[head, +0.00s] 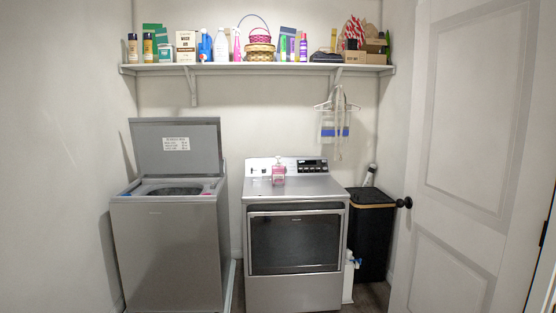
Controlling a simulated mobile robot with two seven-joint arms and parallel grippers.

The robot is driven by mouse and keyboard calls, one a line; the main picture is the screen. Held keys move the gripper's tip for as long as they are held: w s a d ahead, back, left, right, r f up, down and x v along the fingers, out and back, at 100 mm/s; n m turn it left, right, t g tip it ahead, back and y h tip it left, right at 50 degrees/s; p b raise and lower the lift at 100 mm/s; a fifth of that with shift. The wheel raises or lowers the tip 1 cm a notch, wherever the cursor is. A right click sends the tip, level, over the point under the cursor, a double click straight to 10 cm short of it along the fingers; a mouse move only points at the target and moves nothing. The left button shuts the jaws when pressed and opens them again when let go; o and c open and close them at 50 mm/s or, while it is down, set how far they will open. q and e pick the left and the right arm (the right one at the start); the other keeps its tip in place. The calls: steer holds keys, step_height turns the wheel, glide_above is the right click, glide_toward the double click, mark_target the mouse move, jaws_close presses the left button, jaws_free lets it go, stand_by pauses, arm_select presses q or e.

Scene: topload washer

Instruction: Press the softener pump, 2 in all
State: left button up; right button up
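A small pink bottle (278,175), which looks like the softener pump, stands upright on top of the dryer (315,188), towards the back and left of its middle. A thin pale part, apparently the pump head, rises above the pink body against the control panel; it is too small to tell its exact shape. Neither of my grippers is in the head view, and nothing touches the bottle.
The topload washer (168,250) stands at the left with its lid (176,148) raised. A shelf (260,67) of bottles, boxes and baskets runs above. A black hamper (372,235) and a white door (470,160) are at the right. The dryer top around the bottle is mostly clear.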

jaws_close()
stand_by(1.5)
